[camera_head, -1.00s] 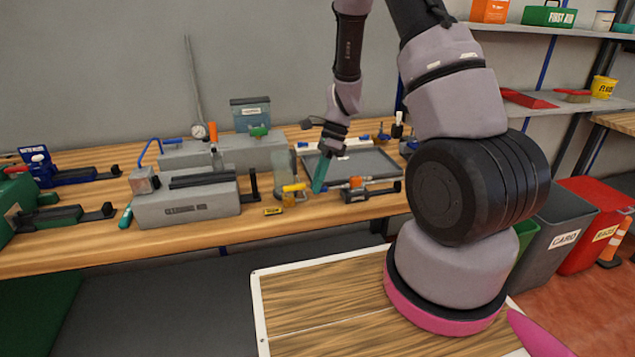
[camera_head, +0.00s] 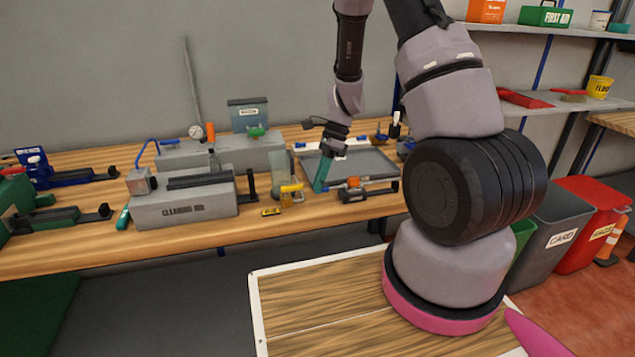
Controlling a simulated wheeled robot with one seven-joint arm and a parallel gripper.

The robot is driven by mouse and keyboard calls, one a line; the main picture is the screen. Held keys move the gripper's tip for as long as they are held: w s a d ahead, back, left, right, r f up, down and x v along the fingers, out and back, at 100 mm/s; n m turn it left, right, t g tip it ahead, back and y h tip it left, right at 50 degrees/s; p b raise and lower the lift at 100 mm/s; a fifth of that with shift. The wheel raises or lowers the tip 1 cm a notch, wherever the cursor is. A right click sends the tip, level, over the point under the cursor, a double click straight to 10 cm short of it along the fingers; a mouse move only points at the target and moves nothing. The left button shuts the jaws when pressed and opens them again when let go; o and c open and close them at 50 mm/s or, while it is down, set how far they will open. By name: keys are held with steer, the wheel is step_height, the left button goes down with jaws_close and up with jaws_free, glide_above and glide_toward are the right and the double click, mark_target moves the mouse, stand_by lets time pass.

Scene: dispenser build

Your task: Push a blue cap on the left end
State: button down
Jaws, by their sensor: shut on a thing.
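My gripper (camera_head: 320,188) reaches down over the workbench with long teal fingers. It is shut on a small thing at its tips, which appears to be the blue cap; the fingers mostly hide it. The tips are at the left end of a small black fixture (camera_head: 366,193) that bears a piece with an orange part (camera_head: 353,182). A bit of blue shows between the tips and the orange part. Whether the cap touches the piece's left end or sits on it, I cannot tell at this size.
A grey tray (camera_head: 385,163) lies behind the fixture. A clear jug with a yellow part (camera_head: 291,192) and a small yellow block (camera_head: 271,212) stand left of my gripper. The grey cleaning jig (camera_head: 185,209) is further left. The bench front edge is close to the fixture.

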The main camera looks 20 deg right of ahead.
steer(key=shift+d, duration=0.65)
steer(key=shift+c, duration=2.4)
jaws_free()
step_height(320, 180, up, 7)
steer(key=s+r+n+t, duration=0.2)
steer(key=r+n, duration=0.2)
steer(key=r, duration=0.5)
steer(key=s+r+n+t, duration=0.2)
steer(key=s+r+n, duration=0.1)
steer(key=r, duration=0.6)
steer(key=s+d+r+n+t+h, duration=0.2)
steer(key=s+r+n+t, duration=0.4)
steer(key=s+r, duration=0.4)
steer(key=shift+d+r+n+h, duration=0.3)
steer(key=shift+d+r+n, duration=0.15)
steer(key=shift+n, duration=0.25)
